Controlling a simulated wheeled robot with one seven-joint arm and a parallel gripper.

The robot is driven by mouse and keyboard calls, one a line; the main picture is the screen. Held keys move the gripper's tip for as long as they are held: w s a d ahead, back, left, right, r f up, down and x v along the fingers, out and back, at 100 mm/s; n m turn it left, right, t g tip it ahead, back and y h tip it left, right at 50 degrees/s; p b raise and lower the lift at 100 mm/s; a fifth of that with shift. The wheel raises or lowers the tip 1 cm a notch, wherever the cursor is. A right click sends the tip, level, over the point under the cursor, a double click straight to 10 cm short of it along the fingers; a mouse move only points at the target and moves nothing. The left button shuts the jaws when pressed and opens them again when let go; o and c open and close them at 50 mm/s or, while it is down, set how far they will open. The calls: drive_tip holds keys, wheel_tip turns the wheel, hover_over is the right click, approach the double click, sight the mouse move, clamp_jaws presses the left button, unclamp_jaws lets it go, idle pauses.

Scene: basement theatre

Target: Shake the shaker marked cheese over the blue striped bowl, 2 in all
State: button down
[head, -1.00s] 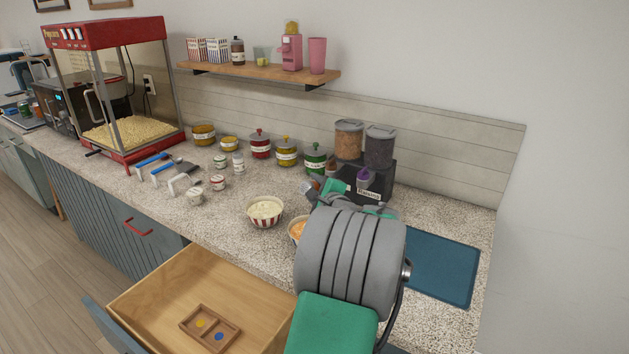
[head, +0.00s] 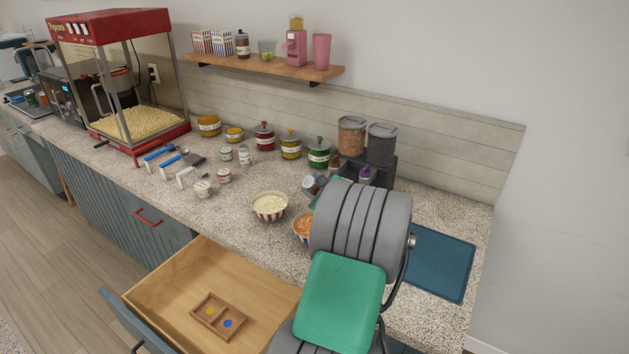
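A bowl with orange contents (head: 303,226) stands on the counter, partly hidden behind my arm. Its stripe colour is hard to make out; it may be the blue striped bowl. A red striped bowl (head: 269,208) with pale contents is beside it to the left. A small tilted container with a grey end (head: 313,185) shows just past my arm, above and behind the orange-filled bowl. Its label cannot be read. My gripper is almost wholly hidden behind my arm, so its fingers and any grip on this container cannot be seen.
Small white-and-red containers (head: 224,176), lidded jars (head: 290,146) and blue-handled tools (head: 159,153) stand or lie to the left. Dispensers (head: 351,137) are behind my arm. A blue mat (head: 441,264) lies right. An open drawer (head: 180,290) juts out in front.

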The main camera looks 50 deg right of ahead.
sight(306, 178)
drive_tip(key=shift+w+a+r+m+y+p, duration=0.1)
drive_tip(key=shift+a+r+m+y+p, duration=0.3)
drive_tip(key=shift+p, duration=1.2)
drive_tip(key=shift+a+r+m+y+p, duration=0.1)
drive_tip(key=shift+r+m+y+p, duration=0.45)
drive_tip(key=shift+p, duration=1)
drive_tip(key=shift+a+r+m+p, duration=0.1)
drive_tip(key=shift+r+m+p, duration=0.2)
drive_tip(key=shift+m, duration=0.25)
drive_tip(key=shift+a+m+y, duration=0.15)
drive_tip(key=shift+m+y, duration=0.15)
drive_tip(key=shift+y, duration=0.05)
drive_tip(key=shift+w+a+r+m+y, duration=0.15)
drive_tip(key=shift+a+r+m+y, duration=0.5)
drive_tip(key=shift+m, duration=0.45)
drive_tip(key=shift+d, duration=0.1)
